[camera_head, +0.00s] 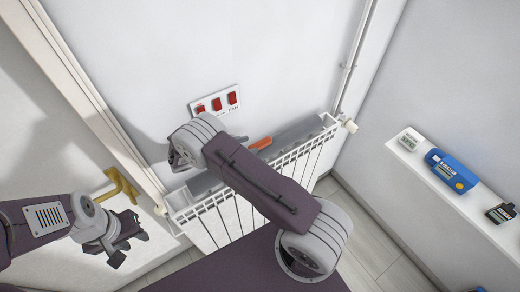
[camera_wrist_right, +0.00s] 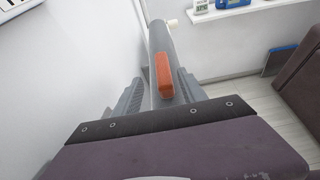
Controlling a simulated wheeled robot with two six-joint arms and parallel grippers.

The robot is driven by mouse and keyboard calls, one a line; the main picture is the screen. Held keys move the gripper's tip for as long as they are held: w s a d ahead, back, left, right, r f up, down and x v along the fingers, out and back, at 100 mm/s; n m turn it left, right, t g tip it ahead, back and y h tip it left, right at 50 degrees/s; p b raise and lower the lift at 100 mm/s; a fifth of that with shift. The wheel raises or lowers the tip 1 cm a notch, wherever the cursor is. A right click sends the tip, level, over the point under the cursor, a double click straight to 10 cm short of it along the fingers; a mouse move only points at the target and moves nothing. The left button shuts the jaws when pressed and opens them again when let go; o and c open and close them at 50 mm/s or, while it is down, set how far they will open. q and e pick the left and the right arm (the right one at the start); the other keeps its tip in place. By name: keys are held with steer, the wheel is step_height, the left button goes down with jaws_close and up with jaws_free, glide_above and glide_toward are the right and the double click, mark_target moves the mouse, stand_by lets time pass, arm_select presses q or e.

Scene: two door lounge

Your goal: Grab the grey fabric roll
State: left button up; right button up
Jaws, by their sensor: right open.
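A long grey roll (camera_head: 300,131), which I take to be the grey fabric roll, lies along the top of the white radiator, partly covered by my right arm. In the right wrist view the roll (camera_wrist_right: 160,38) runs away from me between the ribbed fingers. My right gripper (camera_wrist_right: 161,94) is open, with a finger on either side of the roll's line; contact cannot be told. My left gripper (camera_head: 125,245) is empty and looks open, at lower left.
The white radiator (camera_head: 210,228) stands against the wall below red switches (camera_head: 217,104). A yellow door handle (camera_head: 123,185) is near my left gripper. A white shelf (camera_head: 440,185) at right holds a blue device (camera_head: 451,171) and other small devices. A pipe rises behind the radiator.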

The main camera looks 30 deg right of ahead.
mark_target(257, 144)
steer(key=x, duration=0.1)
steer(key=p+x, duration=0.2)
steer(key=x, duration=0.1)
steer(key=shift+s+d+r, duration=0.2)
steer(key=shift+s+r, duration=0.05)
steer(key=shift+s, duration=0.05)
steer(key=shift+w+d+f, duration=0.1)
steer(key=shift+d+f, duration=0.05)
steer(key=shift+f, duration=0.1)
jaws_close()
steer(key=shift+r, duration=0.1)
stand_by(0.7)
